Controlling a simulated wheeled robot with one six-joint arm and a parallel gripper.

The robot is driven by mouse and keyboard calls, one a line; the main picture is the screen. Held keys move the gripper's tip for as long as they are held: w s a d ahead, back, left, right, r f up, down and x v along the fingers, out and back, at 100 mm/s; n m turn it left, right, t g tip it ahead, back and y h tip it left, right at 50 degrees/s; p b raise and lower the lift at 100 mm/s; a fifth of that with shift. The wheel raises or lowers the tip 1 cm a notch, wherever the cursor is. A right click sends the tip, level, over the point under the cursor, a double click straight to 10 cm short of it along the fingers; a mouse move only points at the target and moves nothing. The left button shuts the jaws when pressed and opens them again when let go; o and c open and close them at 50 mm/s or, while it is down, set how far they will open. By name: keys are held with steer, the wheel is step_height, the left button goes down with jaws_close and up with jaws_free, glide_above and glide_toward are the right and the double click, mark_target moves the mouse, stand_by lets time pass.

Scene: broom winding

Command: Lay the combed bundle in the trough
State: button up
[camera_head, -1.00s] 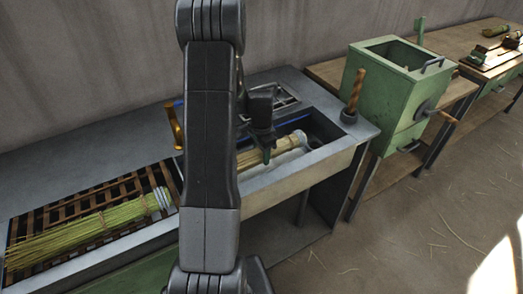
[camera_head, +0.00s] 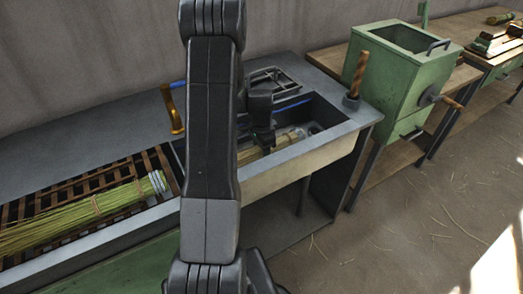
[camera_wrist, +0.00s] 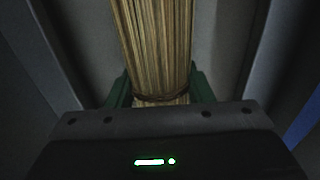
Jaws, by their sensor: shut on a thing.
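My gripper (camera_head: 264,139) is inside the long grey trough (camera_head: 300,167) in the bench, partly hidden behind my arm. It is shut on a tan straw bundle (camera_head: 287,140), whose right end shows below the trough's rim. In the wrist view the bundle (camera_wrist: 158,45) runs straight away between my green fingers (camera_wrist: 160,92), with a dark tie around it near them. Grey walls show on both sides there. I cannot tell whether the bundle touches the trough floor.
A green straw bundle (camera_head: 95,207) lies on a slatted brown rack (camera_head: 30,207) at left. A brass tap (camera_head: 171,110) stands behind the trough. A wooden-handled tool (camera_head: 357,75) stands upright at its right corner. A green box with a crank (camera_head: 390,85) stands beyond.

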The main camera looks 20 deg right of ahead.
steer(key=o, duration=1.1)
step_height(320, 180, up, 14)
steer(key=shift+a+f, duration=0.1)
